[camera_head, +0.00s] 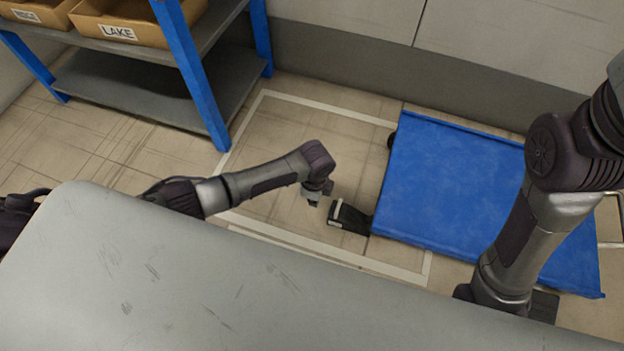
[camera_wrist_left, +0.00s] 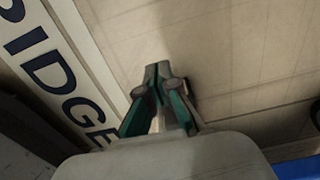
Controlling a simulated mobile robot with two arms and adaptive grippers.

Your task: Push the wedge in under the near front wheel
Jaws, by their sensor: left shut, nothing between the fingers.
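The wedge (camera_head: 352,218) is a dark block with a pale label, on the floor at the near left corner of the blue cart (camera_head: 450,165). The near front wheel is hidden by the cart and wedge. A dark wheel (camera_head: 391,140) shows at the cart's far left corner. My left gripper (camera_head: 313,203) is shut and empty, just left of the wedge, with a small gap in the head view. Its shut fingers (camera_wrist_left: 158,88) point past the label. My right gripper is out of sight.
A grey surface (camera_head: 190,285) fills the foreground. A blue-posted shelf (camera_head: 150,85) with cardboard bins (camera_head: 140,22) stands at the back left. A metal handle (camera_head: 612,243) is at right.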

